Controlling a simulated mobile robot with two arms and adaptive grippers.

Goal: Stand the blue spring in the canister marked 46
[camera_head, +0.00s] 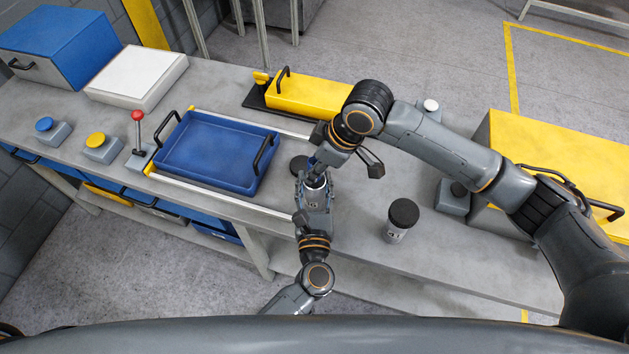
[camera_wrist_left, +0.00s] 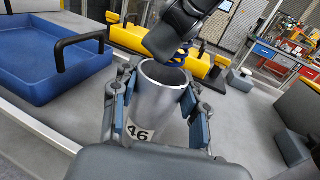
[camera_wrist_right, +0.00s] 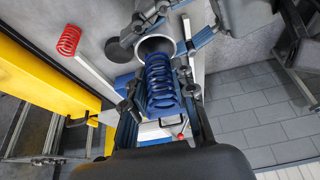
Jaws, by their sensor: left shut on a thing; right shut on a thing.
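The canister marked 46 (camera_wrist_left: 152,98) is a grey metal cylinder with an open top and a white label, standing upright on the bench; it also shows in the head view (camera_head: 314,203). My left gripper (camera_head: 314,192) is shut on its sides. My right gripper (camera_wrist_right: 158,88) is shut on the blue spring (camera_wrist_right: 160,82) and holds it over the canister's mouth. In the left wrist view the spring's lower coils (camera_wrist_left: 181,56) show at the far side of the rim. I cannot tell whether its tip is inside. Much of the spring is hidden by the gripper there.
A lidded canister marked 41 (camera_head: 397,226) stands to the right on the bench. A black lid (camera_head: 298,163) lies just behind the canister. A blue tray (camera_head: 206,180) is to the left, a yellow box (camera_head: 312,95) behind. A red coil (camera_wrist_right: 69,39) shows in the right wrist view.

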